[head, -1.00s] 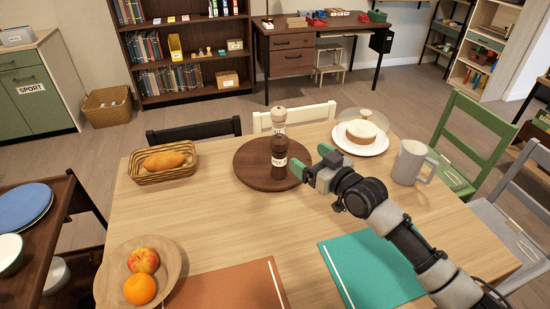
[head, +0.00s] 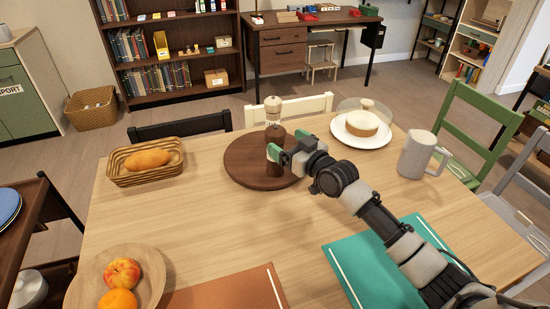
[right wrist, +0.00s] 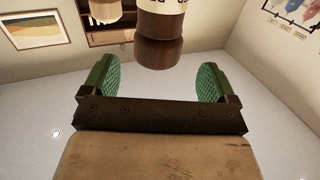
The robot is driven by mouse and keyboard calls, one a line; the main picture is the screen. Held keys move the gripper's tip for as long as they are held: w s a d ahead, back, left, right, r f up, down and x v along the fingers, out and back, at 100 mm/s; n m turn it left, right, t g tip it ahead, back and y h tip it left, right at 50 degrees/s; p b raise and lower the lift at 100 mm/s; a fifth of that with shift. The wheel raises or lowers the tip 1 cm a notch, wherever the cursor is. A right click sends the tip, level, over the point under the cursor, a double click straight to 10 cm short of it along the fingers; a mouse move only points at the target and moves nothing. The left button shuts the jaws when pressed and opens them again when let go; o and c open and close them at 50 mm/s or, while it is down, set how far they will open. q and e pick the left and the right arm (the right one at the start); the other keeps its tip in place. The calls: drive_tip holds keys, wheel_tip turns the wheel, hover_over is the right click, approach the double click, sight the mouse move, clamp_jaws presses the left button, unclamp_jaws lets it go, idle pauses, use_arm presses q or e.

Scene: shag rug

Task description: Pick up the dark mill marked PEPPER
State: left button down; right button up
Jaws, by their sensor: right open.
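The dark mill (head: 275,137) stands upright on a round dark wooden board (head: 246,172). In the right wrist view the dark mill (right wrist: 160,42) hangs in from the top, just beyond the gap between the fingers, its pale label only partly in view. My right gripper (head: 288,143) is open, close by the mill; in the head view one green finger covers part of its body. The green pads stand wide apart with nothing between them in the right wrist view (right wrist: 176,84). I cannot tell if a finger touches the mill. My left gripper is not in view.
A pale mill (head: 273,117) stands just behind the dark one. A cake under a glass cover on a white plate (head: 377,139) and a grey mug (head: 416,155) are to the right. A bread basket (head: 146,174) is left.

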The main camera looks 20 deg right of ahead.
sight(283, 137)
drive_tip(key=x, duration=0.5)
drive_tip(key=shift+w, duration=0.35)
drive_tip(key=c, duration=1.2)
drive_tip(key=shift+c, duration=0.9)
drive_tip(key=shift+r, duration=0.15)
